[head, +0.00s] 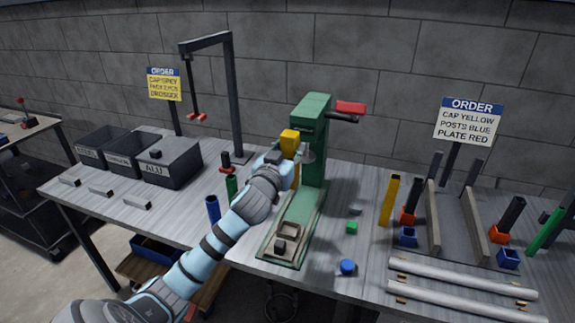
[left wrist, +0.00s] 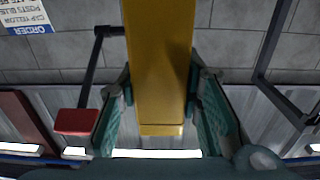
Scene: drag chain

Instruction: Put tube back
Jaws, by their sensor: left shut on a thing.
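My left gripper (head: 287,162) is shut on a yellow tube (head: 290,140), in front of the green press (head: 315,130). In the left wrist view the same yellow tube (left wrist: 158,60) stands between the two fingers of the gripper (left wrist: 160,92), which touch its sides. Another yellow tube (head: 389,200) stands on the table to the right of the press. A blue tube (head: 212,208) and a green tube (head: 231,187) stand to the left of my forearm. My right gripper is not in view.
A beige fixture (head: 290,238) sits on the press base. Dark bins (head: 172,165) stand at the left and a black gantry (head: 235,95) behind. Small blue (head: 347,267) and green (head: 351,227) parts lie right of the press. Pale rails (head: 460,298) lie at the right front.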

